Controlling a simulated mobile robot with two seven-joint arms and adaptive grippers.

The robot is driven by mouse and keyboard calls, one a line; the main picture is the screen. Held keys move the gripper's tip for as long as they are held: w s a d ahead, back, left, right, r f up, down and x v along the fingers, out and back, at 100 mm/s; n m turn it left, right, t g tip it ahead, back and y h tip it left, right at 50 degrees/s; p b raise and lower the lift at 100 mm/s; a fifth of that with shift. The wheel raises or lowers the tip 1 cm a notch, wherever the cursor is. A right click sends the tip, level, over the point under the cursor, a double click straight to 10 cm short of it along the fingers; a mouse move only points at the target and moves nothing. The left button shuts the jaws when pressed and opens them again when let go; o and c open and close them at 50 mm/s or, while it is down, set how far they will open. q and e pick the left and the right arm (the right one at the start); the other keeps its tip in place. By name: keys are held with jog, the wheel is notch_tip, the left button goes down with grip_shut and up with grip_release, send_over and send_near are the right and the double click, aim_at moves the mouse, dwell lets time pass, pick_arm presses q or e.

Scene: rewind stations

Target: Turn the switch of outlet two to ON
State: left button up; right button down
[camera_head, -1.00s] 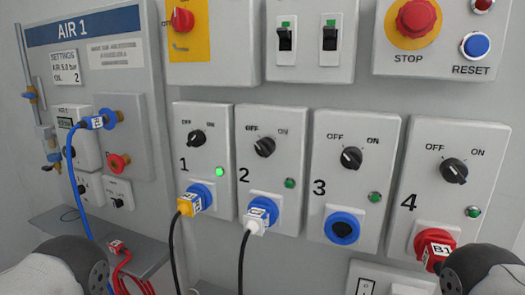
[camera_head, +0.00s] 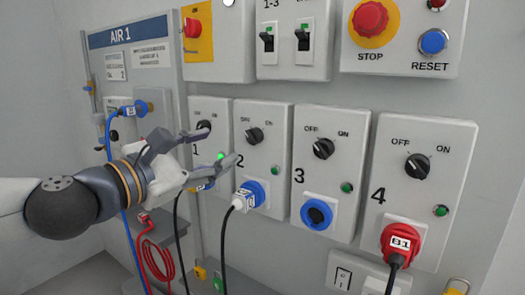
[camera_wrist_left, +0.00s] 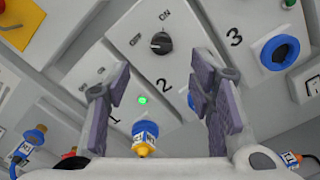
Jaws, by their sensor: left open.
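The black switch knob of outlet two (camera_head: 254,136) sits between OFF and ON labels on its grey box. It also shows in the left wrist view (camera_wrist_left: 161,43), above the number 2 and beyond the fingers. The small green lamp of outlet two (camera_head: 276,170) looks dark. A white plug (camera_head: 243,199) is in its blue socket. My left gripper (camera_head: 222,145) is open and empty, in front of outlet one and to the left of the knob, apart from it. It partly hides the outlet one box. My right gripper is not in view.
Outlet one's lamp (camera_wrist_left: 143,100) glows green. Outlet three's knob (camera_head: 323,149) and outlet four's knob (camera_head: 417,167) are to the right. A red plug (camera_head: 401,240) is in outlet four. Cables hang below. The red STOP button (camera_head: 371,18) and the breakers (camera_head: 267,40) are above.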

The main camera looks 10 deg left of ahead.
aim_at(249, 138)
pick_arm(q)
jog(key=x, duration=0.3)
jog(key=b+x, duration=0.1)
jog(key=x, duration=0.3)
jog(key=f+x, duration=0.1)
jog(key=x, duration=0.3)
jog(key=shift+w+a+b, duration=0.1)
jog(key=shift+w+b, duration=0.05)
jog(key=shift+b, duration=0.15)
jog(key=shift+w, duration=0.3)
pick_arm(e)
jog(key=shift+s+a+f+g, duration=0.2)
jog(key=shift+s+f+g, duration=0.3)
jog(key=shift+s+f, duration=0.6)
pick_arm(q)
jog(key=c, duration=1.1)
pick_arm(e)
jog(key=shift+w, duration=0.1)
